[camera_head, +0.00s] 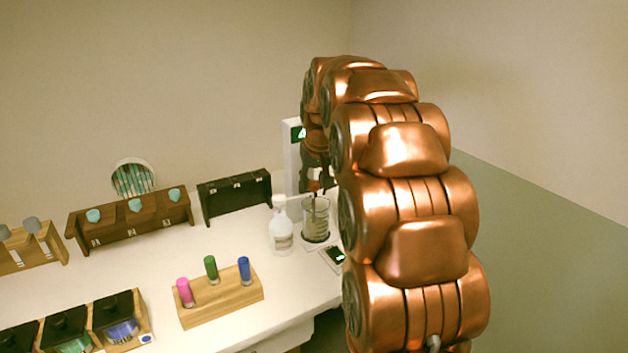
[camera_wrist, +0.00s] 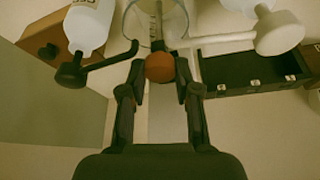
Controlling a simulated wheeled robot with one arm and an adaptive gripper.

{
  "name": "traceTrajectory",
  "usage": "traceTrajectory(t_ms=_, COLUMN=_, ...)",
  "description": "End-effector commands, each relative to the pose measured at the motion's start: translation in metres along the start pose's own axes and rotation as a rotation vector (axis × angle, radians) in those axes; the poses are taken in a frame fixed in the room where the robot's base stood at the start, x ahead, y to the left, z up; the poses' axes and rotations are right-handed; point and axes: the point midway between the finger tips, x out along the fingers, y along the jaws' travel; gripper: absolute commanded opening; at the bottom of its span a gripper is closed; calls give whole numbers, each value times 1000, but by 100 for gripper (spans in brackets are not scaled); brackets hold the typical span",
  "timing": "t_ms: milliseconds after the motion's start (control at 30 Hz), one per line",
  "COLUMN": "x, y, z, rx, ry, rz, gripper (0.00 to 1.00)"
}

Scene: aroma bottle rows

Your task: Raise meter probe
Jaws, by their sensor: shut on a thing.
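My gripper (camera_wrist: 160,75) is shut on the round orange-red top of the meter probe (camera_wrist: 160,67) in the wrist view. Behind it shows a clear glass beaker (camera_wrist: 143,14), with a pale shaft inside its outline. In the head view, my gripper (camera_head: 322,187) is just above the beaker (camera_head: 316,222), partly hidden by my copper arm. How deep the probe's lower end sits cannot be told. A small meter with a green display (camera_head: 336,257) lies on the table in front of the beaker.
A white pump bottle (camera_head: 281,228) stands close left of the beaker. A tall white unit with a green display (camera_head: 293,155) stands behind. A wooden block with colored vials (camera_head: 220,300), a dark rack (camera_head: 234,196) and a brown rack (camera_head: 130,222) stand further left.

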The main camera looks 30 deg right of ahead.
Motion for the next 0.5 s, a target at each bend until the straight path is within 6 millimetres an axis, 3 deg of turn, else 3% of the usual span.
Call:
traceTrajectory(t_ms=267, x=-3, y=0, z=-2, rx=0, ry=1, rz=0, gripper=0)
traceTrajectory(t_ms=500, x=-33, y=-1, z=-15, rx=-2, ry=4, rz=-1, gripper=0)
